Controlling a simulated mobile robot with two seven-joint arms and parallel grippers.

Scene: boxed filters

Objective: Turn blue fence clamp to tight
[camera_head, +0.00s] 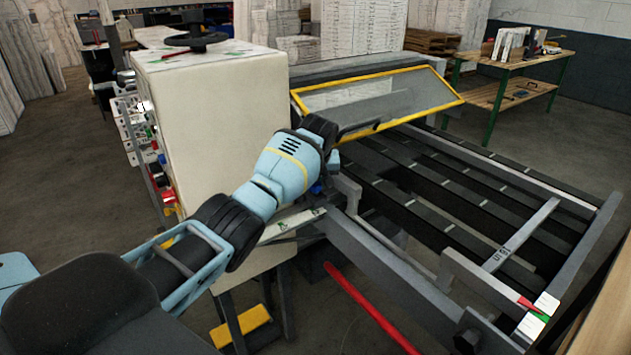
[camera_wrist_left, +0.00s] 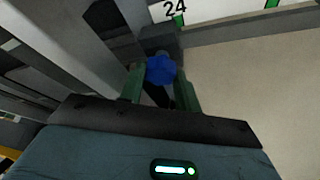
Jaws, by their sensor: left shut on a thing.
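The blue fence clamp (camera_wrist_left: 161,68) is a small faceted knob in the left wrist view, under a white strip marked 24 (camera_wrist_left: 190,10). My left gripper (camera_wrist_left: 159,80) has its two green fingers on either side of the knob and is shut on it. In the head view a bit of blue (camera_head: 317,188) shows just below my left wrist, at the front rail by the pale machine cabinet; the fingers are mostly hidden there. How far the clamp is turned cannot be told. My right gripper is not in view.
The pale cabinet (camera_head: 215,120) with a black handwheel (camera_head: 195,38) stands close left of my wrist. A yellow-framed clear guard (camera_head: 380,98) is just beyond it. A slatted machine bed (camera_head: 440,185) lies to the right. A red bar (camera_head: 370,308) sticks out below the front rail.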

